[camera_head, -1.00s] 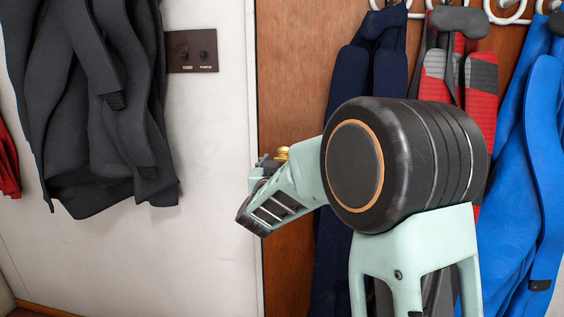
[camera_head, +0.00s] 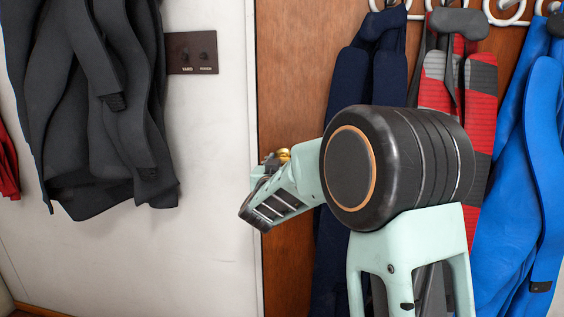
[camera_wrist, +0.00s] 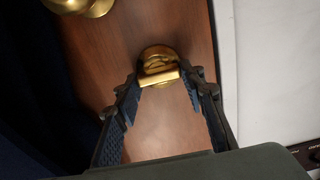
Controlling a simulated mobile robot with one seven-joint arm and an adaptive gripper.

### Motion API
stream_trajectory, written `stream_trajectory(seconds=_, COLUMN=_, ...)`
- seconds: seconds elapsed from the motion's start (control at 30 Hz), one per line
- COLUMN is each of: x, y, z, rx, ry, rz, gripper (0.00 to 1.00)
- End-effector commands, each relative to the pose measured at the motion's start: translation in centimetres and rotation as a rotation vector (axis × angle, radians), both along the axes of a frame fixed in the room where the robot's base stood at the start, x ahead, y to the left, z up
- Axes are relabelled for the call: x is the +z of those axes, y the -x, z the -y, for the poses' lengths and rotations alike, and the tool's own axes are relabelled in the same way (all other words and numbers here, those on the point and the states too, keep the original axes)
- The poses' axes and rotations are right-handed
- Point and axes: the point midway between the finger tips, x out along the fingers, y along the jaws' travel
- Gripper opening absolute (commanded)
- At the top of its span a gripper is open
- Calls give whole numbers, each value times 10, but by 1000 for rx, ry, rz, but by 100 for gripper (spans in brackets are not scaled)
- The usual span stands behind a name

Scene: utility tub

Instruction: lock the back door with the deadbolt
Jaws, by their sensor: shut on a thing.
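The brass deadbolt thumb-turn (camera_wrist: 158,68) sits on a round plate on the brown wooden door (camera_wrist: 95,50), in the upper middle of the wrist view. Its bar lies nearly level there, slightly tilted. My gripper (camera_wrist: 161,80) has one finger at each end of the bar and is shut on it. A brass knob (camera_wrist: 85,5) is cut off at the top left of the wrist view. In the head view, my wrist hides most of the gripper against the door (camera_head: 287,270). A small brass piece (camera_head: 284,154) shows above it; I cannot tell which fitting it is.
Blue (camera_head: 520,190), navy (camera_head: 345,110) and red-grey (camera_head: 481,110) suits hang from hooks on the door, close behind my arm. Dark grey suits (camera_head: 95,100) hang on the white wall (camera_head: 150,255) at left, beside a dark switch plate (camera_head: 192,52). The lower wall is clear.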

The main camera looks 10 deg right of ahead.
Motion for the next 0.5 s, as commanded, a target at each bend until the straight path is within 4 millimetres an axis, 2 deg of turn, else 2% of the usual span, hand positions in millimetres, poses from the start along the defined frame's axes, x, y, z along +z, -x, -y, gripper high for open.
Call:
stream_trajectory(seconds=0.27, x=2, y=0, z=-2, rx=2, ry=60, rz=-19, gripper=13)
stream_trajectory(seconds=0.5, x=3, y=0, z=-3, rx=2, ry=215, rz=-71, gripper=13)
